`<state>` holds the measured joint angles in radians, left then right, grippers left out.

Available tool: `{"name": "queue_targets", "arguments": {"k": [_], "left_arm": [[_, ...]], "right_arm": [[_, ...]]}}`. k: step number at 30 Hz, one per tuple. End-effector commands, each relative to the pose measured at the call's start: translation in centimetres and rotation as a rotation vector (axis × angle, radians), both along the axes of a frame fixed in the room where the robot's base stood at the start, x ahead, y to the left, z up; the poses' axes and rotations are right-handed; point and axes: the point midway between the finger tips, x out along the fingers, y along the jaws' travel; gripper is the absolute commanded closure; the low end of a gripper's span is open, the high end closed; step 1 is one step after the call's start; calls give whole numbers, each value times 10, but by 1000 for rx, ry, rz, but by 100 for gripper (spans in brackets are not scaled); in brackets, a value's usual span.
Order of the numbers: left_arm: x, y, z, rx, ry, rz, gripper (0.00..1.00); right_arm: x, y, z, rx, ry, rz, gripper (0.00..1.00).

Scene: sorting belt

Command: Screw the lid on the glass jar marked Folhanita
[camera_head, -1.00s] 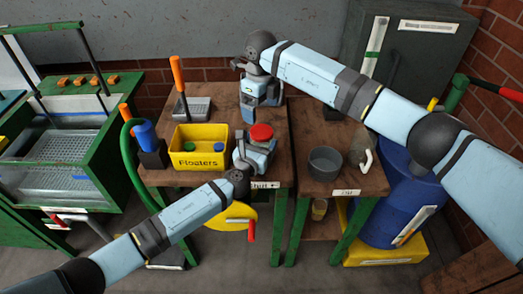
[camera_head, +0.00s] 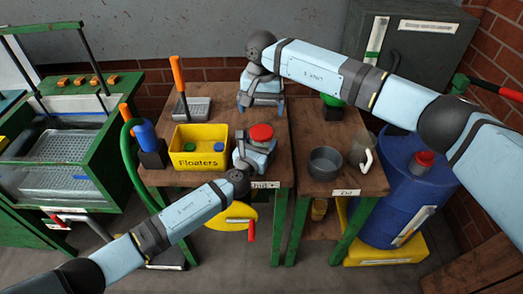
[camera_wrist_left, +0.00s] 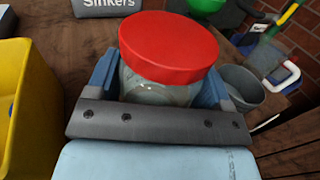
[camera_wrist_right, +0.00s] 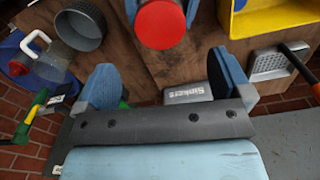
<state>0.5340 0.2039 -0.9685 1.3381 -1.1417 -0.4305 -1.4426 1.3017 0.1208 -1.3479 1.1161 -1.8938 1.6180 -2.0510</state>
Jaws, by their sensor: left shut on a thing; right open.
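A glass jar (camera_wrist_left: 160,92) with a red lid (camera_wrist_left: 170,45) on its mouth stands upright between the fingers of my left gripper (camera_wrist_left: 160,82). I cannot tell how tightly the lid sits, and no name on the jar is readable. In the head view the red lid (camera_head: 261,132) is on top of my left gripper (camera_head: 255,155), at the front of the table. My right gripper (camera_head: 262,100) is open and empty behind the jar, apart from it. In the right wrist view the red lid (camera_wrist_right: 160,24) is beyond the open fingers of my right gripper (camera_wrist_right: 167,80).
A yellow Floaters bin (camera_head: 201,160) stands left of the jar. A grey Sinkers container (camera_wrist_right: 187,93) is near my right gripper. A grey bowl (camera_head: 325,163) and a white-handled jug (camera_head: 360,150) stand on the right table. A blue drum (camera_head: 408,200) stands further right.

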Motion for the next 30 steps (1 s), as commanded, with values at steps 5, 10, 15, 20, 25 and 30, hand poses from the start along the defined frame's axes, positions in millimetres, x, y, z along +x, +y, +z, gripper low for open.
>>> {"name": "queue_targets", "arguments": {"k": [5,10,15,20,25,30], "left_arm": [[0,0,0,1,1,0,92],[0,0,0,1,1,0,92],[0,0,0,1,1,0,92],[0,0,-1,1,1,0,92],[0,0,0,1,1,0,92],[0,0,0,0,1,0,92]], "right_arm": [[0,0,0,0,0,117,4],[0,0,0,0,0,136,4],[0,0,0,0,0,135,4],[0,0,-8,0,2,133,4],[-1,0,-33,0,3,133,4],[0,0,-59,0,2,133,4]]}}
